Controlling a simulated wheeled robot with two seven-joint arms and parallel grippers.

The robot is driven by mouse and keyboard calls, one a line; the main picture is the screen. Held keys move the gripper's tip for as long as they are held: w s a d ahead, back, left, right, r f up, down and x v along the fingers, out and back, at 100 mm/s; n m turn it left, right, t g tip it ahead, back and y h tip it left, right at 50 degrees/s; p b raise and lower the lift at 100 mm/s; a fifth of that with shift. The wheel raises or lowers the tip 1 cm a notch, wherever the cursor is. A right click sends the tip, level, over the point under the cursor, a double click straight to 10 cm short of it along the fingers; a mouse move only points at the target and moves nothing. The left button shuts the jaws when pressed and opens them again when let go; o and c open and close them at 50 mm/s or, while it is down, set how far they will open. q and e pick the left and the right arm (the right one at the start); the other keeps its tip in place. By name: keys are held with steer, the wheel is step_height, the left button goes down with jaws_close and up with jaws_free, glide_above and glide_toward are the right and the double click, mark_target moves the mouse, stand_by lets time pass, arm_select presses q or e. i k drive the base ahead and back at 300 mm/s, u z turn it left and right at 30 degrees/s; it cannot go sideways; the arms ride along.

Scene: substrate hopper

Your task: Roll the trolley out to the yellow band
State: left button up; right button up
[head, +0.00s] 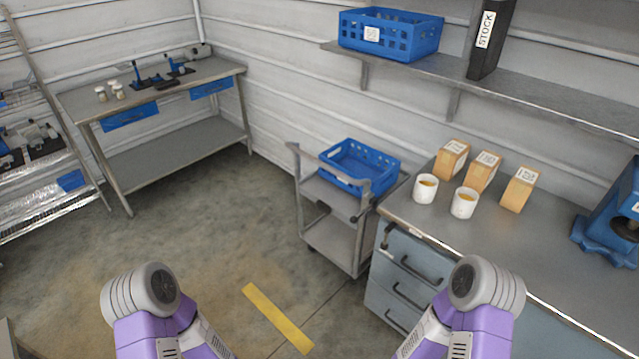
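The grey trolley (326,239) stands against the far wall, just left of the metal counter. It has a push handle along its front left top edge and carries a blue crate (338,173) on its top shelf. The yellow band (277,317) lies on the floor in front of the trolley, nearer to me and to the left, with bare floor between them. Both my purple and grey arms reach in at the bottom of the head view, left and right of the band. Neither gripper shows in the frame, and nothing of mine touches the trolley.
The counter (460,232) with drawers borders the trolley on the right; two white cups (464,203) and several tan boxes (482,172) stand on it. A steel workbench (180,87) stands at the back left. The concrete floor (190,235) left of the trolley is clear.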

mark_target(349, 246)
steer(key=u, duration=0.9)
steer(key=i, duration=1.65)
steer(key=z, duration=0.5)
